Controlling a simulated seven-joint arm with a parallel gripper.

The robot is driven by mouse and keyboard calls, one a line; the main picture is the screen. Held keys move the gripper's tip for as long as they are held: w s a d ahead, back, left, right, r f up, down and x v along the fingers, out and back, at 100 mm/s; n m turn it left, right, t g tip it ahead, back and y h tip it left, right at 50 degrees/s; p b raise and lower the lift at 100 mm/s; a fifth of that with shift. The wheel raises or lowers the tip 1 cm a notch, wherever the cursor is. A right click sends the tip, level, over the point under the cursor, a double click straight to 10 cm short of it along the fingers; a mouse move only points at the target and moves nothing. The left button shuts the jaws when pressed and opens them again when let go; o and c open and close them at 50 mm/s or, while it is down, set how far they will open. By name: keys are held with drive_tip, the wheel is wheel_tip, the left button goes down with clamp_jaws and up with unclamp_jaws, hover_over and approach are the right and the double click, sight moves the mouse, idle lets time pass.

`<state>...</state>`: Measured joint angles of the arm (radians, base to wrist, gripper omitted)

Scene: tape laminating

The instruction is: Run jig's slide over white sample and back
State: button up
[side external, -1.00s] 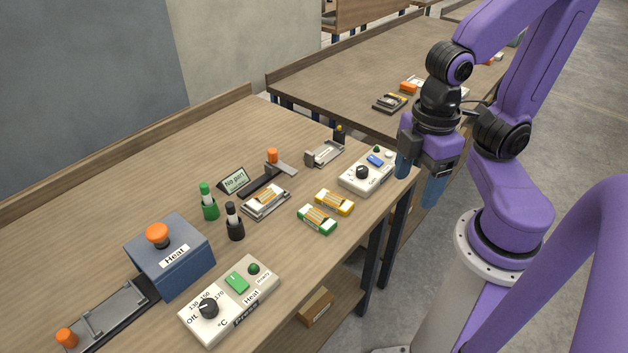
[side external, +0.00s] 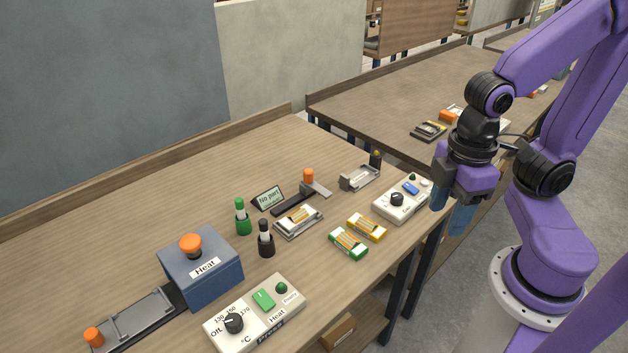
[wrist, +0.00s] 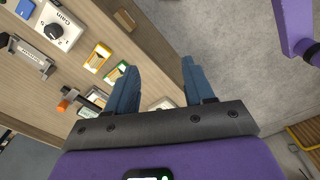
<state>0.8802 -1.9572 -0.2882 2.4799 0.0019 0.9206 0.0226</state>
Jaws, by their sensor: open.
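A white-framed sample with an orange middle (side external: 298,219) lies in a metal tray in front of the rail. The orange knob (wrist: 63,104) shows at left; the sample is mostly hidden there.
A yellow sample (side external: 366,227) and a green sample (side external: 348,243) lie near the front edge. The table's back is clear.

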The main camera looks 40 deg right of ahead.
drive_tip(key=w+a+r+m, duration=0.2)
drive_tip(key=w+a+m, duration=0.2)
drive_tip(key=w+m, duration=0.5)
drive_tip(key=m, duration=1.4)
hover_over(308, 171)
wheel_tip(308, 171, down, 16)
drive_tip(key=shift+f, duration=0.2)
clamp_jaws()
